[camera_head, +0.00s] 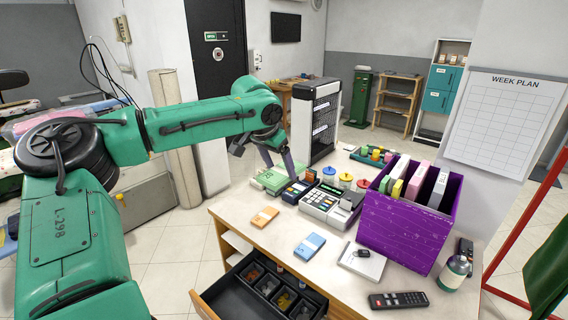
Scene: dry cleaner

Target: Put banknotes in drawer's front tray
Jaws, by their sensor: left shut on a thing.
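My left gripper (286,168) is at the far left end of the counter, and its fingers reach down by a flat green bundle (268,181). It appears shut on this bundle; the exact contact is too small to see. An orange banknote bundle (265,217) and a blue banknote bundle (309,246) lie flat on the counter, apart from each other. The black drawer (226,299) is pulled open at the bottom of the picture. Its long tray at the left looks empty; small compartments with coins (268,287) lie to its right. My right gripper is out of view.
A cash register (327,203) and a dark card terminal (297,191) stand beside the green bundle. A purple box (408,226) with folders, a notepad (361,261), a remote (398,300) and a bottle (454,272) fill the right. Bare counter surrounds the two loose bundles.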

